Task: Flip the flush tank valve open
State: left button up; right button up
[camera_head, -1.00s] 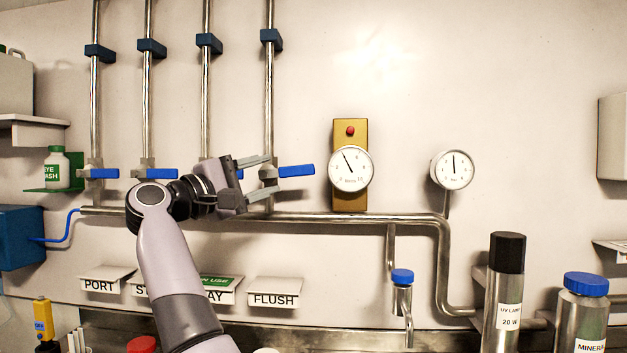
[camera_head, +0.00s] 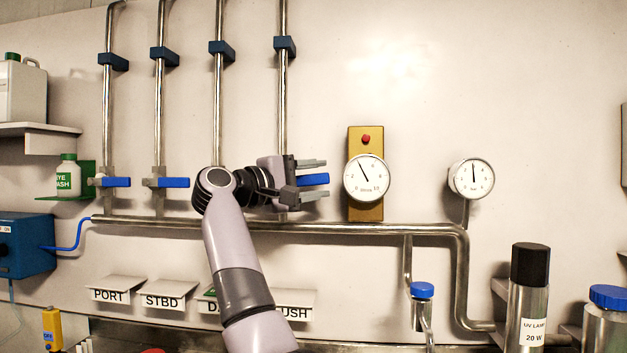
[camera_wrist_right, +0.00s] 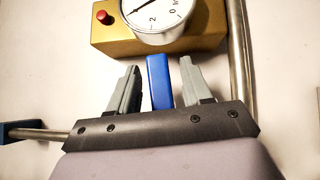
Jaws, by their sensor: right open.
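The flush valve's blue lever (camera_head: 313,180) sits on the rightmost vertical pipe (camera_head: 283,110) and points right, crosswise to the pipe. My right gripper (camera_head: 314,179) is open around the lever, with one finger above it and one below. In the right wrist view, the blue lever (camera_wrist_right: 160,82) stands between the two grey fingers (camera_wrist_right: 157,88), with a gap visible on each side. The valve body is hidden behind my gripper. The FLUSH label (camera_head: 294,313) below is partly covered by my right arm. My left gripper is not in view.
A brass plate with a red button and a gauge (camera_head: 367,178) is just right of my gripper. Blue levers (camera_head: 116,182) and (camera_head: 173,182) on the left pipes also point right. A horizontal pipe (camera_head: 350,229) runs below.

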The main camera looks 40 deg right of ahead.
grip_shut()
jog(key=shift+r, duration=0.1)
jog(key=shift+w+a+r+n+h, duration=0.1)
jog(key=shift+r+n+h, duration=0.3)
jog(key=shift+n+h, duration=0.4)
jog(key=n, duration=0.1)
jog(key=r+n+h, duration=0.1)
jog(key=t, duration=0.1)
jog(key=shift+w+a+r+n+h+b, duration=0.2)
jog(key=shift+w+r+n+h+b, duration=0.05)
jog(key=shift+n+h+b, duration=0.15)
jog(key=shift+w+a+r+n+t+h, duration=0.25)
jog(key=shift+n+t+h, duration=0.2)
jog(key=shift+n, duration=0.25)
jog(key=shift+w+r+n+t+h, duration=0.1)
jog(key=shift+r+n+t+h, duration=0.3)
jog(key=shift+n, duration=0.3)
